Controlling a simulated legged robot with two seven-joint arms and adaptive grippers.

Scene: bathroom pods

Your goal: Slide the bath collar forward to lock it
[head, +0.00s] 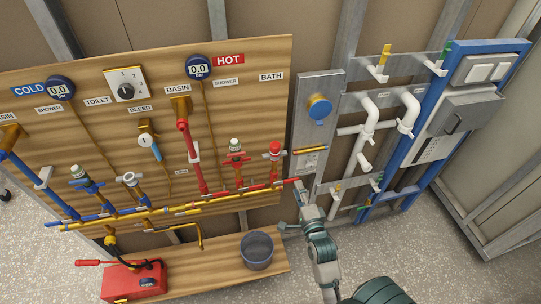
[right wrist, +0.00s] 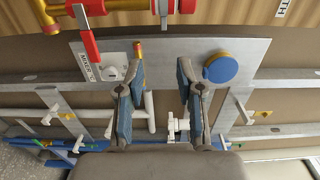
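The bath valve (head: 275,162) stands under the BATH label at the board's right end, with a red top and a white part below. The brass and red pipe run (head: 250,189) passes beneath it and ends in a red piece near my right gripper. I cannot tell which part is the bath collar. My right gripper (head: 303,193) is just right of that pipe end. In the right wrist view its two fingers (right wrist: 160,72) are apart with nothing held between them. The brass pipe (right wrist: 120,6) and a red lever (right wrist: 87,38) lie beyond the fingertips. My left gripper is not in view.
A grey metal panel (head: 304,104) with a blue round knob (head: 319,107) stands beside the board. White pipes (head: 364,132) and a blue frame (head: 420,110) are further right. A grey bucket (head: 257,250) and red pump box (head: 134,280) stand on the lower shelf.

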